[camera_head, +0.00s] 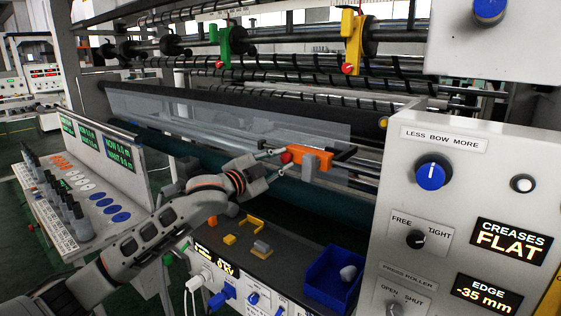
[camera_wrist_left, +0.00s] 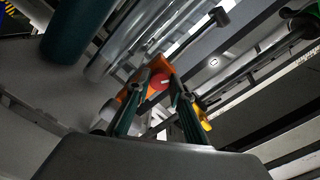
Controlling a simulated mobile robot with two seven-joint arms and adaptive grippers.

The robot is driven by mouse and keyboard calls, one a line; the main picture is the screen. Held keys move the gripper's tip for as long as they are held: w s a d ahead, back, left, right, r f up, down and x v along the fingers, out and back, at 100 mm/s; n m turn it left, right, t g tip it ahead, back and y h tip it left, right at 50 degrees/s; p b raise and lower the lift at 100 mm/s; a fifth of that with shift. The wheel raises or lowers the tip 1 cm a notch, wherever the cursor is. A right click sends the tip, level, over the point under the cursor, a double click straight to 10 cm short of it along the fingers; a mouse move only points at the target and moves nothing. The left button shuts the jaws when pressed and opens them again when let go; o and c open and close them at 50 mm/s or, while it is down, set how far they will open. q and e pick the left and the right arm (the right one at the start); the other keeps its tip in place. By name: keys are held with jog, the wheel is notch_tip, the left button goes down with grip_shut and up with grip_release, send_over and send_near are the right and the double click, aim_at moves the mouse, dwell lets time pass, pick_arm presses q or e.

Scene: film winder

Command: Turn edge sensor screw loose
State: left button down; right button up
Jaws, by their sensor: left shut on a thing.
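The edge sensor is an orange block (camera_head: 312,158) on a rail at the middle of the head view. Its red screw (camera_head: 286,157) faces left, toward my left gripper (camera_head: 278,158). The gripper comes in from the left and is shut on the screw. In the left wrist view the red screw (camera_wrist_left: 160,84) sits between the two fingertips, with the orange block (camera_wrist_left: 162,68) just behind it. Any turn of the screw cannot be told. The EDGE display (camera_head: 487,293) reads -35 mm. My right gripper is not in view.
A clear film web (camera_head: 220,118) runs behind my left gripper. Green (camera_head: 224,42) and yellow (camera_head: 353,42) holders hang on the upper shaft. Below stand a dark shelf with small yellow parts (camera_head: 250,222) and a blue bin (camera_head: 322,288). A control panel (camera_head: 470,185) fills the right.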

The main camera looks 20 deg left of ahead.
pick_arm(q)
jog(key=c, duration=1.8)
grip_release()
jog(key=v, duration=1.2)
jog(key=shift+r, duration=0.1)
jog(key=s+d+f+n+g+y, duration=0.1)
jog(key=s+d+f+n, duration=0.2)
jog(key=f, duration=1.2)
jog(key=s+d+f+n+g+y, duration=0.1)
jog(key=s+f+n+g, duration=0.3)
jog(key=f, duration=1.1)
jog(key=s+f+n, duration=0.1)
jog(key=s+f, duration=0.6)
jog(key=s, duration=0.1)
jog(key=s+f+n+g+y, duration=0.1)
jog(key=s+f, duration=0.7)
jog(key=s+d+f+n+y, duration=0.1)
jog(key=s+f+n, duration=0.1)
jog(key=s+f, duration=0.6)
jog(key=shift+s+g, duration=0.2)
jog(key=shift+g, duration=0.1)
